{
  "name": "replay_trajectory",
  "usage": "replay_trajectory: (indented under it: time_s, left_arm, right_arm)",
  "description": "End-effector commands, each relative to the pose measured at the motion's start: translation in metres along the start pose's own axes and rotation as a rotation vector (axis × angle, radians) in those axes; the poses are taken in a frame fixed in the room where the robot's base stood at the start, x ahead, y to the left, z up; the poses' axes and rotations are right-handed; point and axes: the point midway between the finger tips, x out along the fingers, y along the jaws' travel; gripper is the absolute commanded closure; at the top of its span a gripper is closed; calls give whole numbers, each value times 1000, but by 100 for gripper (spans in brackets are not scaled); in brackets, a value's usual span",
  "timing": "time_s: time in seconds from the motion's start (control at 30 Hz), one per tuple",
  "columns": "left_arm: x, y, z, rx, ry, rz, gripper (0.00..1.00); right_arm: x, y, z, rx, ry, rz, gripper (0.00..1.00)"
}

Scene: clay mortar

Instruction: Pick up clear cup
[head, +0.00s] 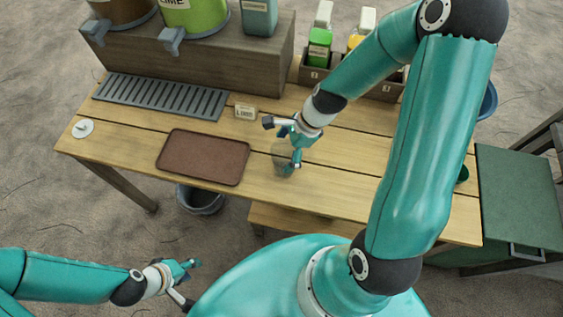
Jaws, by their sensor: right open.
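The clear cup (281,156) stands on the wooden table (330,190), right of the brown tray, and is faint because it is see-through. My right gripper (277,146) is at the cup with its fingers spread apart. One finger points left behind the cup and the other reaches down by its right side, partly hiding it. I cannot tell whether a finger touches the cup. My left gripper (191,284) is open and empty, low at the left, off the table's front edge.
A brown tray (203,157) lies left of the cup. A small label block (245,112) stands behind it. A grey drip grate (160,96) and a wooden dispenser stand (190,60) are at the back. A white lid (83,128) lies far left. Bottles (320,45) stand in crates behind my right arm.

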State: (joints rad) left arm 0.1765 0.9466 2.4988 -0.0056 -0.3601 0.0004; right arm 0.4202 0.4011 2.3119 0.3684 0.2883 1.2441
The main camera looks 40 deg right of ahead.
Motion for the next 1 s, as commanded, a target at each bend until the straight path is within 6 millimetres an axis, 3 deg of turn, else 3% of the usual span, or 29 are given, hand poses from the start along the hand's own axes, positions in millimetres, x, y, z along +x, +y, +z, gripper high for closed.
replay_trajectory:
  time_s: [0.1,0.2,0.47,0.87,1.0]
  left_arm:
    - [7,-3,0,0,0,0,60]
    - [10,-4,0,0,0,0,60]
    - [10,-4,0,0,0,0,60]
    - [10,-4,0,0,0,0,60]
    - [10,-4,0,0,0,0,60]
  right_arm:
    - [22,-2,-1,-1,0,3,1]
    - [30,-2,-1,-1,1,1,1]
    - [32,-2,0,0,2,-1,1]
    - [31,-2,-1,0,2,-1,64]
    - [31,-2,-1,0,2,-1,64]
